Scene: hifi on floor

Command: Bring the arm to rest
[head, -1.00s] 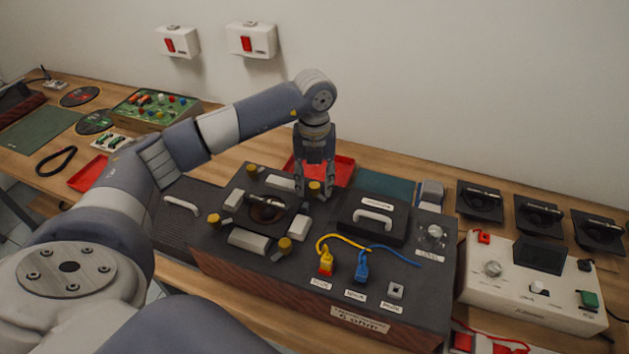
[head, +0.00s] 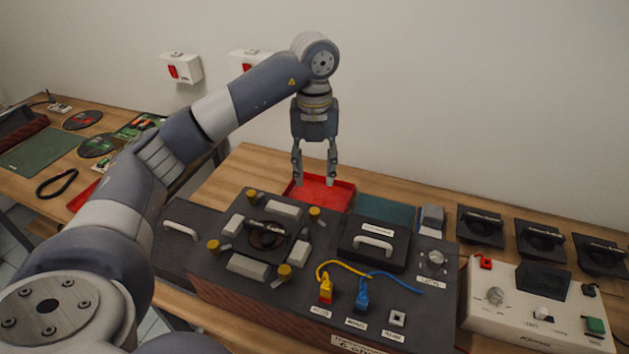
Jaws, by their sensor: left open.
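My left arm comes in from the left of the head view and bends down at the wrist. My left gripper (head: 315,180) is open and empty, with its two fingers pointing down. It hangs in front of or above the red tray (head: 338,195), behind the dark test box (head: 220,265). The fingers look apart from the box and its yellow-topped knobs (head: 315,213). I cannot tell their exact height over the tray. My right gripper is not in view.
The box carries a black lid with a pale handle (head: 374,242), and yellow (head: 326,291) and blue (head: 361,298) plugs with cables. A white meter unit (head: 530,312) and several black holders (head: 480,226) stand at the right. The wall is behind.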

